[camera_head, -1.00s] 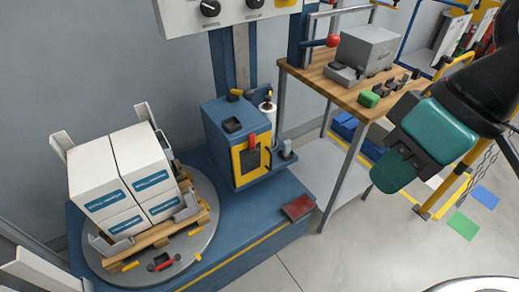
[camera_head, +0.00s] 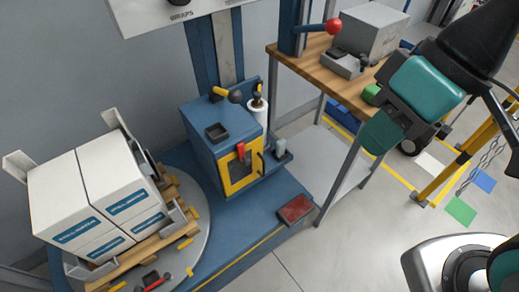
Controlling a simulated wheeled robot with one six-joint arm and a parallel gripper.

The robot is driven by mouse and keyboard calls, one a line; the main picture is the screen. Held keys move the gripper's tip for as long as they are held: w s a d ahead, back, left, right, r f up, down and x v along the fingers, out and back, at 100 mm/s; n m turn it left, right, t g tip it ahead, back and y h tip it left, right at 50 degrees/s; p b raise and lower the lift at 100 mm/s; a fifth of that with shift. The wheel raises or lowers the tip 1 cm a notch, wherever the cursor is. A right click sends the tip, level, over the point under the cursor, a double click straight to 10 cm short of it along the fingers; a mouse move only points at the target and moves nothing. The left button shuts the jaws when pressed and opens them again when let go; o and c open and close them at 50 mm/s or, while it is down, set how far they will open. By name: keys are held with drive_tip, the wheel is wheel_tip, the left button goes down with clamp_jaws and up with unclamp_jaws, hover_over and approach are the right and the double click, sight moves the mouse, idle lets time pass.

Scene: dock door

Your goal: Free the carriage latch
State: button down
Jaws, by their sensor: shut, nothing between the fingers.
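The blue wrapper carriage (camera_head: 207,142) stands on the blue machine base beside the mast. Its front has a yellow-framed dark window (camera_head: 238,170) with a small red tab (camera_head: 240,151) at the top edge. A yellow-and-black handle (camera_head: 226,94) sits on top at the back, near the mast. I cannot tell which of these parts is the latch. My gripper (camera_head: 380,133), with teal and green parts, is at the upper right, in front of the workbench in the picture. It is shut and empty, well apart from the carriage.
A pallet of white boxes (camera_head: 86,190) stands on the round turntable (camera_head: 210,222) at left. A wooden workbench (camera_head: 285,58) holds a red-knobbed lever (camera_head: 333,26) and a grey box (camera_head: 375,28). A red pedal (camera_head: 295,209) lies on the base. A yellow barrier post (camera_head: 440,178) stands right.

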sight(244, 155)
drive_tip(key=w+a+f+t+y+b, duration=0.1)
drive_tip(key=w+f+b, duration=0.3)
drive_tip(key=w+f, duration=0.6)
drive_tip(key=w+a+f+m+t+y+b, duration=0.1)
drive_tip(key=w+f+b, duration=0.3)
drive_tip(key=w+f, duration=0.7)
wheel_tip(244, 155, down, 5)
drive_tip(key=shift+w+a+f+y, duration=0.1)
drive_tip(key=shift+w+a+y, duration=0.15)
drive_tip(key=shift+a+y, duration=0.4)
drive_tip(key=shift+a+f, duration=0.15)
drive_tip(key=a+f, duration=0.7)
drive_tip(key=a, duration=0.2)
drive_tip(key=shift+a, duration=0.25)
